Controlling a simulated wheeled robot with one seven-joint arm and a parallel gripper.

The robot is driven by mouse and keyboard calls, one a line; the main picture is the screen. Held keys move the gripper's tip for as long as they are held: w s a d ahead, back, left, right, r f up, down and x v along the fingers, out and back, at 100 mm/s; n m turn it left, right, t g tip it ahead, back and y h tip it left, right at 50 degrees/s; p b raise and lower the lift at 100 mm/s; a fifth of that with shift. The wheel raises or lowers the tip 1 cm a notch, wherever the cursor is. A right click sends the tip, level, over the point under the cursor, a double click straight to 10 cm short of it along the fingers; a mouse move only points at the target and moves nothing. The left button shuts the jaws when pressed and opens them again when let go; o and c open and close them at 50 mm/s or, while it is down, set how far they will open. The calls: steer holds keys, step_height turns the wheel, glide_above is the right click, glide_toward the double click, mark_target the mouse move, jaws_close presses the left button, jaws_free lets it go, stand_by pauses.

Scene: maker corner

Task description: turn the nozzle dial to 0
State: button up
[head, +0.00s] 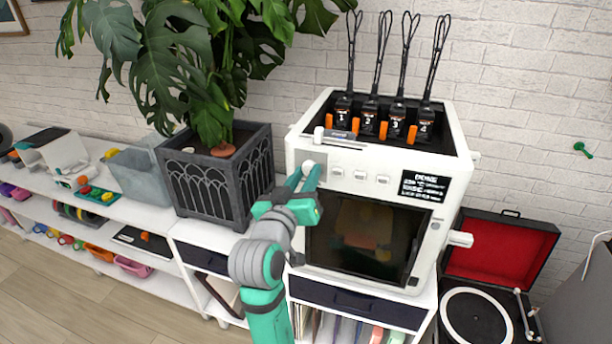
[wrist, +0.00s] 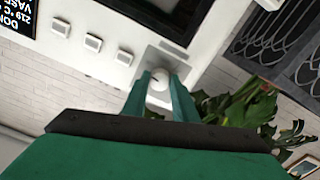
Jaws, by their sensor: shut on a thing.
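The nozzle dial (head: 308,166) is a small white round knob at the upper left of the white printer's (head: 465,180) front. In the wrist view the dial (wrist: 158,82) sits between the two green fingers of my gripper (wrist: 160,88). My gripper (head: 310,178) is shut on the dial in the head view too, its fingers on either side of it. The dial's marks and number are too small to read, so its setting cannot be told. A black display (head: 424,186) with white text is at the right of the printer's front.
Several square white buttons (head: 360,175) line the front right of the dial. A dark planter (head: 215,180) with a large leafy plant stands close at the left. A dark printer window (head: 368,237) is below. An open turntable case (head: 500,250) is at the right.

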steer(key=n, duration=1.4)
steer(key=shift+s+n, duration=0.1)
steer(key=shift+n, duration=0.2)
steer(key=n, duration=0.5)
steer(key=shift+r+n, duration=0.1)
steer(key=shift+n, duration=0.2)
steer(key=o, duration=1)
steer(key=shift+o, duration=0.2)
